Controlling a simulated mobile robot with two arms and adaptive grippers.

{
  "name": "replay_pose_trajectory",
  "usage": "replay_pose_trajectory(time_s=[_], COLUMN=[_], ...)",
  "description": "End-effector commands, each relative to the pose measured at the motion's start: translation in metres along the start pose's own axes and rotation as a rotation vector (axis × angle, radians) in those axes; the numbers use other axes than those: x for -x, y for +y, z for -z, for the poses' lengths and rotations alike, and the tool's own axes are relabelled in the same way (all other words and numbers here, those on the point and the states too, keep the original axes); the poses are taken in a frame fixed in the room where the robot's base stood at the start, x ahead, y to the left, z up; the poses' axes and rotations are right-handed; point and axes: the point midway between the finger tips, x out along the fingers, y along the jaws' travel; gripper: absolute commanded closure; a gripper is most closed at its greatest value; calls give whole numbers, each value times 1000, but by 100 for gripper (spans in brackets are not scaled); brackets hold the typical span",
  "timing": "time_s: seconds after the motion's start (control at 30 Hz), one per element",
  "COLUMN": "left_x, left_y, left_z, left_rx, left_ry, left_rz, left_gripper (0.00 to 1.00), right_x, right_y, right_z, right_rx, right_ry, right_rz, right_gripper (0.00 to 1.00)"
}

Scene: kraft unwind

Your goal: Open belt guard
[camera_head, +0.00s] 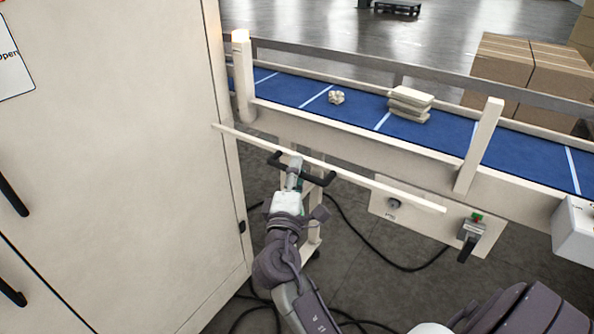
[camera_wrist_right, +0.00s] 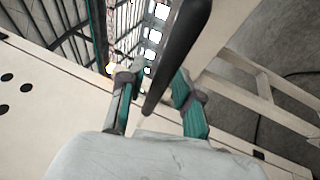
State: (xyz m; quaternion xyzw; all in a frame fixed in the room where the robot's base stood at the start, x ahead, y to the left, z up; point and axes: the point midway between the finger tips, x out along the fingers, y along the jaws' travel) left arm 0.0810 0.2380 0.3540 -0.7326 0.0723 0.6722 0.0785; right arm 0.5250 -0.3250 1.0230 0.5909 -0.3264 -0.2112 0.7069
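The belt guard (camera_head: 385,188) shows as a long cream bar slanting along the near side of the conveyor, in front of its side rail. A black handle (camera_head: 318,180) sticks out from the bar; it also shows in the right wrist view (camera_wrist_right: 180,50). My right gripper (camera_head: 294,166) is at the middle of this handle. In the right wrist view its teal fingers (camera_wrist_right: 158,75) stand apart on either side of the black handle, with a gap visible on the left side. Firm contact cannot be made out. My left gripper is in neither view.
A blue conveyor belt (camera_head: 455,130) carries stacked pale slabs (camera_head: 409,103) and a small crumpled piece (camera_head: 336,97). A tall cream cabinet (camera_head: 120,130) stands close on the left. A switch box (camera_head: 471,232) hangs below the rail. Black cables (camera_head: 375,258) lie on the floor.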

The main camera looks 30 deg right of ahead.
Motion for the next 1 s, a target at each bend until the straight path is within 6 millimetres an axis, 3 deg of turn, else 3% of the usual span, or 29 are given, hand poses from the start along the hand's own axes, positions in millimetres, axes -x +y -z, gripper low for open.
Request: replay_pose_trajectory(time_s=[0.03,0.17,0.5,0.8,1.0], left_x=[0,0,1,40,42], left_y=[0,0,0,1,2], left_z=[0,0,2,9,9], left_rx=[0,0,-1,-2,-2], left_ry=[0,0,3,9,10], left_rz=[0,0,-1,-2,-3], left_gripper=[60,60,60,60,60], right_x=[0,0,-1,-18,-22], right_y=[0,0,2,54,59], right_z=[0,0,0,-7,-9], right_rx=[0,0,0,-1,-2], right_ry=[0,0,0,-1,0], right_rz=[0,0,0,-3,-3], right_gripper=[80,100,100,100,100])
